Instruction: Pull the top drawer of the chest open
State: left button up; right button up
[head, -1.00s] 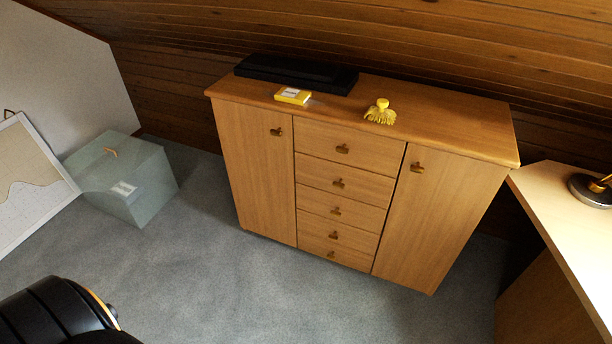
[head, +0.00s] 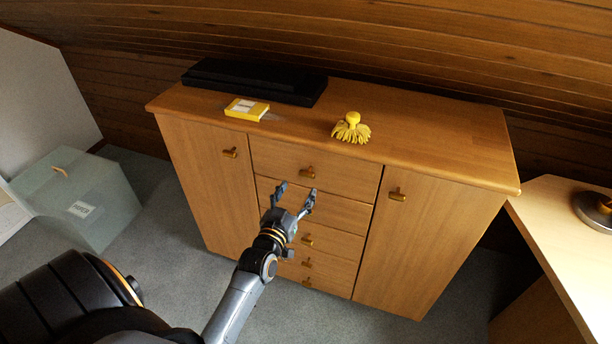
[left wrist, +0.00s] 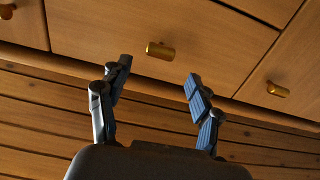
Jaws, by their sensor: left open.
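The wooden chest (head: 430,230) has a column of drawers between two doors. Its top drawer (head: 346,180) looks shut, flush with the front. The top drawer's brass knob (head: 308,172) is in the middle of that drawer and also shows in the left wrist view (left wrist: 160,50). My left gripper (head: 297,190) is open and empty in front of the upper drawers. In the left wrist view its spread fingers (left wrist: 158,70) lie on either side of the knob's line, with the knob just beyond the tips, not held. My right gripper is not in view.
On the chest top lie a long black case (head: 255,82), a yellow box (head: 247,109) and a yellow brush (head: 351,128). A desk with a lamp base (head: 594,209) stands at right. A grey-green box (head: 75,195) sits on the carpet at left.

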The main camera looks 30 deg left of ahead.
aim_at(306, 176)
pick_arm(q)
jog(key=x, duration=0.7)
jog(key=shift+w+f, duration=0.1)
jog(key=shift+w, duration=0.1)
grip_shut()
